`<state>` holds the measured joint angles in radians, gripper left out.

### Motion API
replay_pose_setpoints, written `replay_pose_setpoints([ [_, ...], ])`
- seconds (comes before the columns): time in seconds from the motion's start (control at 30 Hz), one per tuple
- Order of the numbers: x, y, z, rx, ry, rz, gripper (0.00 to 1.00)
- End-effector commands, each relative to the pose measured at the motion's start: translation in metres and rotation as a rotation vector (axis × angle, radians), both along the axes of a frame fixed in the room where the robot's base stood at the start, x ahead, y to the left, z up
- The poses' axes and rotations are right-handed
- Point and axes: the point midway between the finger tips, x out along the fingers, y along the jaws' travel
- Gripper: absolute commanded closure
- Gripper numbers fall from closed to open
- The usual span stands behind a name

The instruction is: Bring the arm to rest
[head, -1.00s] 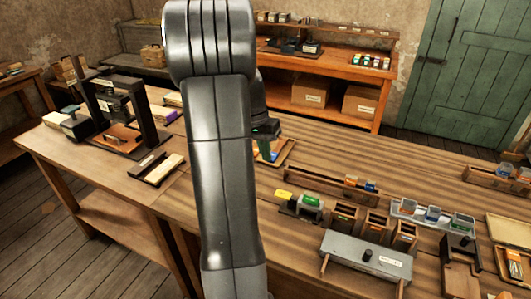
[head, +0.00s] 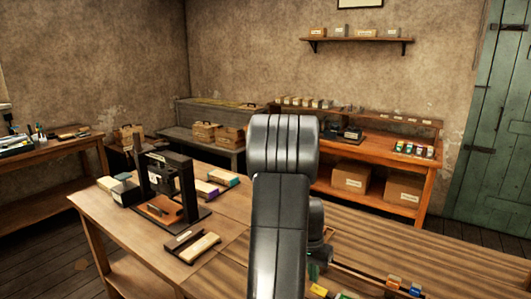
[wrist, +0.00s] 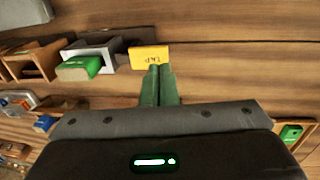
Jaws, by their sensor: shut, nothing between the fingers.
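My arm (head: 280,220) stands upright in the middle of the head view and covers part of the workbench. My gripper (wrist: 158,84) shows in the wrist view with its two green fingers together and nothing between them. Its fingertips are close to a yellow labelled block (wrist: 149,58) in that picture; whether they touch it I cannot tell. In the head view only a little green of the gripper shows beside the arm, low in the picture.
The workbench (head: 410,262) carries a dark press (head: 165,185) at left and a tray with a pale block (head: 199,247). A green block (wrist: 82,68) lies left of the yellow one in the wrist view. A shelf bench (head: 375,155) stands behind.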

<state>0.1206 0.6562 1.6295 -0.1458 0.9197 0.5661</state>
Motion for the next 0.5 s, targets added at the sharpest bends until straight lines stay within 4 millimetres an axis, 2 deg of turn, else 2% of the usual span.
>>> replay_pose_setpoints([
  [0.2, -0.002, -0.004, 0.018, 0.111, -0.078, -0.004, 1.00],
  [0.5, -0.002, -0.002, 0.052, 0.108, -0.075, 0.001, 1.00],
])
